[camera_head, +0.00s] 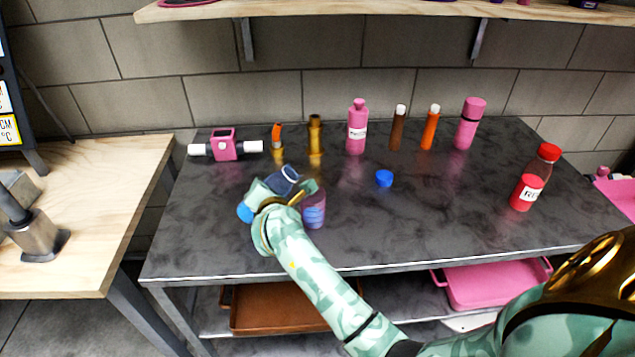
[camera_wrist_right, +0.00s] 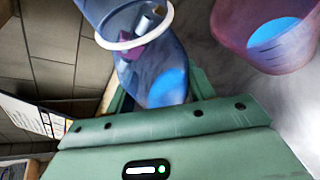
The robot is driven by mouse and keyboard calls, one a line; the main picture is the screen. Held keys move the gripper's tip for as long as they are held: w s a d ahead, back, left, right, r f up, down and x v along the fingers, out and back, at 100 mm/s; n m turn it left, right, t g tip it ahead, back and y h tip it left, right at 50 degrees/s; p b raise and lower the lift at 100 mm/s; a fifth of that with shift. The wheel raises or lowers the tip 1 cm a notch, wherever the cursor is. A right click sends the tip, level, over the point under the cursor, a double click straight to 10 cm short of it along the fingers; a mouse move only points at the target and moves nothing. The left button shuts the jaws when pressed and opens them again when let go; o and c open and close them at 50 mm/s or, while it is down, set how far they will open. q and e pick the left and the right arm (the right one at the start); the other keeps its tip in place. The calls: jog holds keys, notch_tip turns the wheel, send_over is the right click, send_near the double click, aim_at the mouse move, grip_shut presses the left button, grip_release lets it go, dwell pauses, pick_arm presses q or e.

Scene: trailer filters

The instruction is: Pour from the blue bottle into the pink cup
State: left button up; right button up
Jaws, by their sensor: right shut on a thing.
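My right gripper (camera_head: 281,192) is shut on the blue bottle (camera_head: 286,175), which is see-through and tilted above the table. The bottle's white-ringed mouth shows in the right wrist view (camera_wrist_right: 136,26), with bright blue liquid lower in its body. The pink cup (camera_head: 314,212), see-through and purplish, stands upright on the table just right of the gripper. It also shows in the right wrist view (camera_wrist_right: 236,38), with bright blue liquid inside. No stream shows between bottle and cup. A blue cap (camera_head: 384,178) lies on the table. My left gripper is not in view.
A pink valve-like part (camera_head: 224,145), a pink bottle (camera_head: 357,130), a pink flask (camera_head: 470,122) and several small tubes line the back of the dark table (camera_head: 420,225). A red bottle (camera_head: 533,180) stands at the right. The table's middle right is clear.

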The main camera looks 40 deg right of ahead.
jog(key=shift+w+a+r+n+g+h+p, duration=0.15)
jog(key=shift+r+n+g+h+p, duration=0.15)
jog(key=shift+r+n+p, duration=0.25)
jog(key=shift+a+r+n+g+h+p, duration=0.1)
jog(key=shift+r+n+g+h+p, duration=0.1)
jog(key=shift+r+n+h+p, duration=0.3)
jog(key=shift+w+a+f+n+g+h, duration=0.2)
jog(key=shift+f+n+g+h, duration=0.35)
jog(key=shift+n, duration=0.4)
jog(key=shift+f+n+h, duration=0.15)
jog(key=shift+n+h, duration=0.4)
jog(key=shift+n, duration=0.15)
notch_tip(320, 180, up, 5)
jog(key=p, duration=0.4)
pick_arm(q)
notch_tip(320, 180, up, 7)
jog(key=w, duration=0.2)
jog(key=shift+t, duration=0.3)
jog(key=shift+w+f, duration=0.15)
pick_arm(e)
jog(key=shift+f, duration=0.1)
